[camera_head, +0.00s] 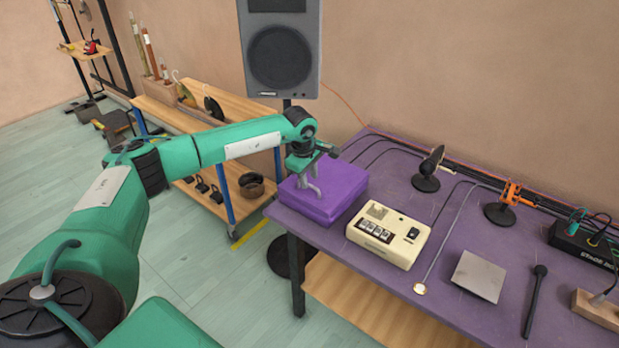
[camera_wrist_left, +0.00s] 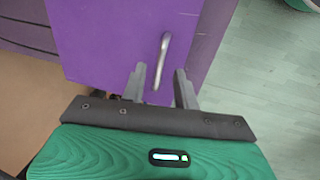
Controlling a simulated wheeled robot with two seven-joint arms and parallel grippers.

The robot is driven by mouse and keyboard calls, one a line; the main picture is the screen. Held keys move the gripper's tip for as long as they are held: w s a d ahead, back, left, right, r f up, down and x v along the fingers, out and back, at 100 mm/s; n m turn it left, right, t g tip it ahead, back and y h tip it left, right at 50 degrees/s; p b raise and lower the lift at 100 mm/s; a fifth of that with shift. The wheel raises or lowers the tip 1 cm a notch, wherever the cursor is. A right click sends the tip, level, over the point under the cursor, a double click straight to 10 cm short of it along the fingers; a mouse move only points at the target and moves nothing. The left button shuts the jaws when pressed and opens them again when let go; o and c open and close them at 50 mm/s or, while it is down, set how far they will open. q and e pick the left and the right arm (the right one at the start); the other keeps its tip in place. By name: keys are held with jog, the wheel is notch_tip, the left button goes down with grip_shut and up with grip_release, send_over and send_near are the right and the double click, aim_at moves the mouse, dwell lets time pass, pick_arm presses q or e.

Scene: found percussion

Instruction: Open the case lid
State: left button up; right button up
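The case is a purple box (camera_head: 340,192) at the left end of the purple table, and its lid is shut. In the left wrist view the purple lid (camera_wrist_left: 100,40) fills the upper middle. A slim metal handle (camera_wrist_left: 164,58) lies on it. My left gripper (camera_head: 312,188) is over the case, pointing down. In the left wrist view its two fingers (camera_wrist_left: 160,76) are apart, with the near end of the handle between them and a gap on each side. I cannot tell how far down they reach. My right gripper is not in view.
A cream drum machine (camera_head: 388,236) stands right of the case. A microphone stand (camera_head: 427,175), a grey square pad (camera_head: 479,276) and a black stick-like microphone (camera_head: 534,302) are further right. A speaker (camera_head: 280,55) stands behind. A wooden shelf cart (camera_head: 225,100) is left of the table.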

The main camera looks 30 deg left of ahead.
pick_arm(q)
jog(key=shift+w+f, duration=0.2)
jog(key=shift+f, duration=0.75)
jog(key=shift+c, duration=0.2)
grip_shut()
jog(key=shift+r, duration=0.1)
